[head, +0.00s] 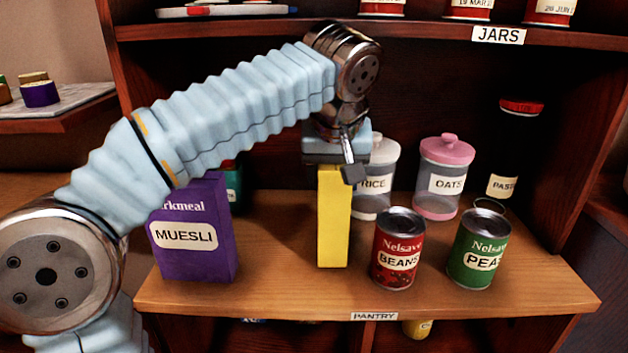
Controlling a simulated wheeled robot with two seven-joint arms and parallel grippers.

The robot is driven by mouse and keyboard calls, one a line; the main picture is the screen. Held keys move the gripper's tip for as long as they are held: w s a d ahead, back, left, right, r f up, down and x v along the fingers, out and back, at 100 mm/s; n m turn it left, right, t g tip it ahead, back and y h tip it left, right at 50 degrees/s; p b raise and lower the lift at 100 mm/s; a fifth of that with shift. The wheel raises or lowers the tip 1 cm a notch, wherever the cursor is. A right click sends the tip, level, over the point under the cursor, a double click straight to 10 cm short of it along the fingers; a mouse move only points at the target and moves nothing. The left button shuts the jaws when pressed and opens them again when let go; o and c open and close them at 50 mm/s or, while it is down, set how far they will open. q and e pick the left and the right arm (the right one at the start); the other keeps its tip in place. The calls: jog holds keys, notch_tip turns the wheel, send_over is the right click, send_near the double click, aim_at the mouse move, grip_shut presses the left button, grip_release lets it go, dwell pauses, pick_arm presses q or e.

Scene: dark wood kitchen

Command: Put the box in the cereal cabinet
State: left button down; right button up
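A narrow yellow box (334,220) stands upright in the middle of the pantry shelf (280,285); I cannot tell if its base touches the wood. My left gripper (345,172) points down at the top of this box. One dark finger shows at the box's upper right edge; the other finger is hidden, so its grip is unclear. A purple muesli box (192,250) stands on the shelf to the left, partly behind my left arm. No cabinet labelled cereal is in view. My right gripper is not in view.
Red beans (397,250) and green peas (480,248) cans stand right of the yellow box. Rice (378,178) and oats (443,178) jars and a pasta jar (503,180) stand behind. The jars shelf (420,33) is above. Bare wood lies between the two boxes.

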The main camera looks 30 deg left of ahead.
pick_arm(q)
jog(key=shift+d+f, duration=0.1)
jog(key=shift+f, duration=0.45)
jog(key=shift+c, duration=1.6)
grip_release()
